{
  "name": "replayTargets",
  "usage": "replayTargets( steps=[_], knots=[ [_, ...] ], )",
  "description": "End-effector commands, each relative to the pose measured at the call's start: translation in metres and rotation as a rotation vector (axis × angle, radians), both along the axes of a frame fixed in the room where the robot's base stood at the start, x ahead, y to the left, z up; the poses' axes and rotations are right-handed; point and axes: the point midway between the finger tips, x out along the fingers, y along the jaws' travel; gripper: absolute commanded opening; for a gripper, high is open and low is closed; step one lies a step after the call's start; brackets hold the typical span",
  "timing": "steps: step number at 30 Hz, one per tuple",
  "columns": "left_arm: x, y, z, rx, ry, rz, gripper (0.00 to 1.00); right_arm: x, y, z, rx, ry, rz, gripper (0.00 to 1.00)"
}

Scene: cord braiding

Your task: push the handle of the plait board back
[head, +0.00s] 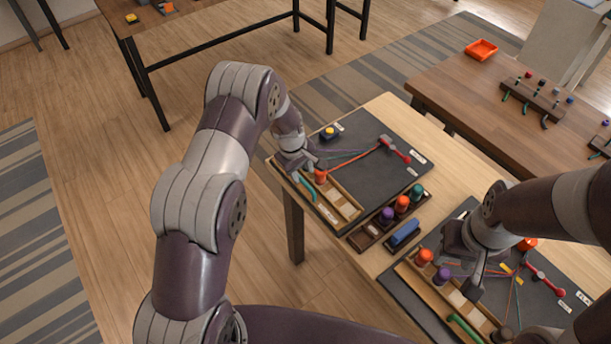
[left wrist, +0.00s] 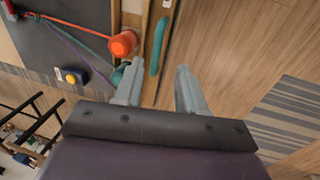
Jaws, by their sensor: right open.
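The far plait board (head: 352,126) is a dark panel with a wooden strip (head: 338,199) along its near-left side. A curved teal handle (head: 305,187) lies at that strip's edge, and it also shows in the left wrist view (left wrist: 158,46). My left gripper (head: 297,168) is over this end of the board. In the left wrist view its fingers (left wrist: 157,92) are apart, with nothing between them and the handle just beyond. The near plait board (head: 396,284) has a green handle (head: 465,328). My right gripper (head: 464,268) is open above the near board, partly covering it.
An orange spool (head: 320,176) stands close to my left gripper, with a teal spool (left wrist: 117,76) partly behind a finger. A rack of spools (head: 401,206) stands between the boards.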

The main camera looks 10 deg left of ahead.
Motion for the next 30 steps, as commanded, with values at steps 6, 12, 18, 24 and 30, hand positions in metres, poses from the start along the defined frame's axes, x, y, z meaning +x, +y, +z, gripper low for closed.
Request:
replayTargets(
  steps=[6,12,18,24,30],
  knots=[
    [0.008,-0.006,-0.047,0.001,0.0,-0.003,0.4,0.0,0.0,0.014,0.0,-0.001,0.0,0.43],
    [0.011,-0.008,-0.065,0.001,-0.003,-0.003,0.4,0.0,0.0,0.017,0.0,-0.001,0.0,0.43],
    [0.012,-0.008,-0.068,0.002,-0.002,-0.004,0.4,0.0,0.0,0.016,0.0,-0.001,0.0,0.43],
    [0.012,-0.008,-0.067,0.001,-0.003,-0.004,0.0,0.0,0.0,0.016,0.0,-0.001,0.0,0.43],
    [0.013,-0.009,-0.068,0.002,-0.004,-0.004,0.0,0.0,0.0,0.014,0.0,-0.001,0.0,0.43]
  ],
)
